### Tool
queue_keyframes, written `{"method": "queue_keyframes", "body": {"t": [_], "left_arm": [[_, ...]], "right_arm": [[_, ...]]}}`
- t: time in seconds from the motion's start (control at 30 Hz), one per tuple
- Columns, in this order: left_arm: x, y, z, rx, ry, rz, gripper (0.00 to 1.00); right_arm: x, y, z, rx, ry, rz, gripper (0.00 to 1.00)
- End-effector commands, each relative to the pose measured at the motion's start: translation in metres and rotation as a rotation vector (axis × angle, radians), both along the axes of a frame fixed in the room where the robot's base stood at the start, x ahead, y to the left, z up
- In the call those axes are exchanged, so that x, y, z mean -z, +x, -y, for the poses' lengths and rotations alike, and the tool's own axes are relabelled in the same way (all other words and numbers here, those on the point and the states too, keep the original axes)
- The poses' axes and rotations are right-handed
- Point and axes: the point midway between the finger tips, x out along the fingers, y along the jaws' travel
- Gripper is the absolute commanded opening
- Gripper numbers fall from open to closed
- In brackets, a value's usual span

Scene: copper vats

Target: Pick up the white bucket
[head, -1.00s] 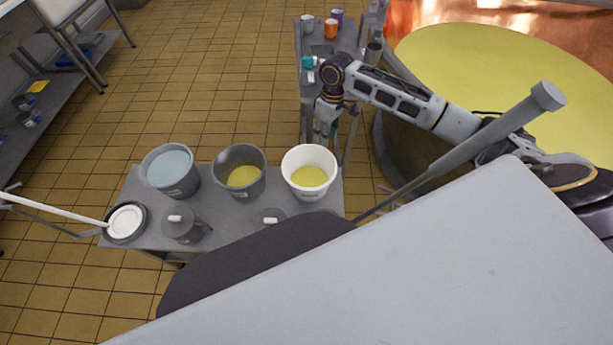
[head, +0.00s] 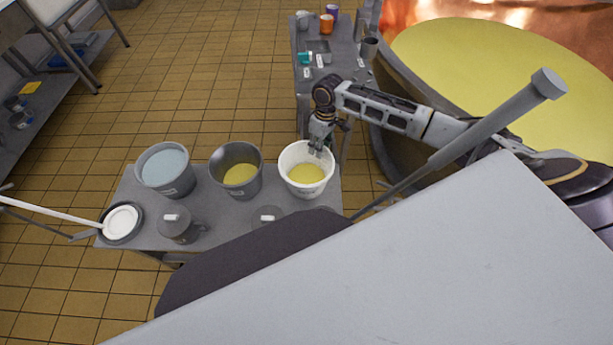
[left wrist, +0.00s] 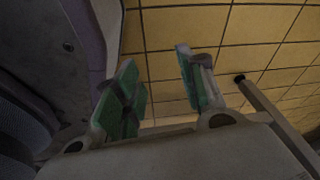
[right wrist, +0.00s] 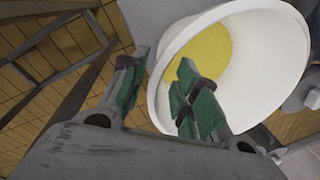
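The white bucket (head: 306,181) stands upright at the right end of the low grey table and holds yellow liquid. My right gripper (head: 319,149) is at the bucket's far rim in the head view. In the right wrist view the bucket (right wrist: 283,62) fills the upper right. There my right gripper (right wrist: 160,95) is open, with the near rim between its fingers: one finger appears outside the wall, the other over the opening. Contact with the wall cannot be told. My left gripper (left wrist: 160,90) is open and empty above the tiled floor in the left wrist view.
A grey bucket with yellow liquid (head: 236,172) stands left of the white one, and a grey bucket with pale liquid (head: 165,171) further left. A grey jug (head: 177,225) stands in front. A side table with cups (head: 318,62) and a large vat (head: 480,75) lie beyond.

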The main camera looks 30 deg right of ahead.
Motion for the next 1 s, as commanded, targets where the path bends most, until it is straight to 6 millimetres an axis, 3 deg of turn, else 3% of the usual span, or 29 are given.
{"method": "queue_keyframes", "body": {"t": [0.2,0.57,0.77,1.0], "left_arm": [[-0.003,0.007,0.005,-0.002,-0.005,0.006,0.4],[0.001,-0.003,0.005,-0.003,-0.006,-0.006,0.4],[0.003,-0.003,0.006,-0.004,-0.006,-0.01,0.4],[-0.003,0.012,0.012,-0.005,-0.014,0.01,0.4]], "right_arm": [[0.009,-0.001,-0.001,0.0,0.0,0.0,0.31],[0.011,-0.001,-0.001,0.0,0.0,0.0,0.31],[0.028,-0.003,-0.004,0.0,0.0,-0.002,0.31],[0.053,-0.006,-0.007,0.0,0.0,-0.001,0.31]]}}
